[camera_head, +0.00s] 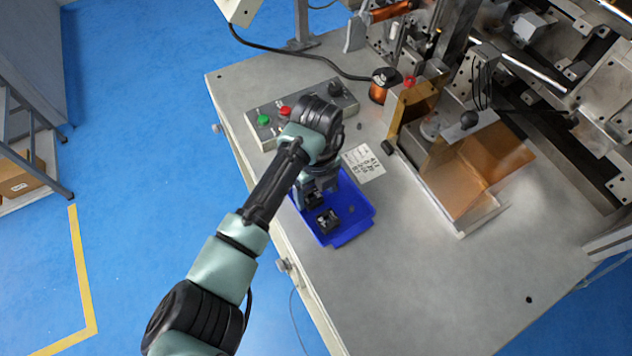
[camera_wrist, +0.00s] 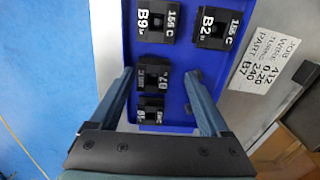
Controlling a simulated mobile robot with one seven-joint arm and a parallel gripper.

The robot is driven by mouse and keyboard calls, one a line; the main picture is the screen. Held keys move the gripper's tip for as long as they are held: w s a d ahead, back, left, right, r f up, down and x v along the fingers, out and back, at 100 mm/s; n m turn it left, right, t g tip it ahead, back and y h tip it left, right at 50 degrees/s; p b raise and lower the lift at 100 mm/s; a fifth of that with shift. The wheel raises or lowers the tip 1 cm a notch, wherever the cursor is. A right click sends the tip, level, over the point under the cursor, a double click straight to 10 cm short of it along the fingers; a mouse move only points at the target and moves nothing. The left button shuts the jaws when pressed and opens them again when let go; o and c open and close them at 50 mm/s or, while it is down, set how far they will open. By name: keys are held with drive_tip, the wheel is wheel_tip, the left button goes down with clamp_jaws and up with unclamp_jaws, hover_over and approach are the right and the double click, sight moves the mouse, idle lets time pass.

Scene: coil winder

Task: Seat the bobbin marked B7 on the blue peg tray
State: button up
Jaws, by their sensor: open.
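The blue tray (camera_head: 352,232) lies near the table's front edge; it also shows in the wrist view (camera_wrist: 172,53). In the wrist view the black bobbin marked B7 (camera_wrist: 154,78) is in the tray, its mark turned sideways. Whether it sits on a peg cannot be told. My gripper (camera_wrist: 158,74) is open, with one finger on each side of B7 in the picture and a gap to both. Its height over B7 is unclear. In the head view my wrist covers the tray's far part, and dark bobbins (camera_head: 327,221) show beside my gripper (camera_head: 312,190).
Bobbins B9 (camera_wrist: 155,21) and B2 (camera_wrist: 215,29) lie farther up the tray. Another bobbin (camera_wrist: 150,113), mark unreadable, is close below B7. A job card (camera_head: 363,163) naming B7 lies right of the tray. A button box (camera_head: 266,122) and the winder's guard (camera_head: 470,180) stand beyond.

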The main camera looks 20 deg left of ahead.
wheel_tip(320, 180, up, 13)
drive_tip(key=b, duration=0.1)
drive_tip(key=shift+b, duration=0.4)
drive_tip(key=shift+f, duration=0.15)
drive_tip(key=w+d+r+n+t+h, duration=0.2)
drive_tip(key=w+d+r+n+t, duration=0.2)
drive_tip(key=w+d+r+t, duration=0.5)
drive_tip(key=w+d+r+n+t+h, duration=0.25)
drive_tip(key=d+r+n, duration=0.35)
drive_tip(key=r, duration=0.7)
drive_tip(key=s+r+n+t, duration=0.3)
drive_tip(key=r+n+t, duration=0.15)
drive_tip(key=r, duration=0.45)
drive_tip(key=s+r+n+t, duration=0.3)
drive_tip(key=r+t, duration=0.2)
drive_tip(key=r, duration=0.5)
drive_tip(key=s+a+r+n+t+y, duration=0.2)
drive_tip(key=s+r+n+t, duration=0.1)
drive_tip(key=s+r+n, duration=0.1)
drive_tip(key=s+a+r+n+t+y, duration=0.2)
drive_tip(key=s+r+n+t, duration=0.1)
drive_tip(key=s, duration=0.5)
wheel_tip(320, 180, up, 3)
drive_tip(key=shift+s+a+f+n, duration=0.2)
drive_tip(key=shift+a+n, duration=0.2)
drive_tip(key=shift+n, duration=0.45)
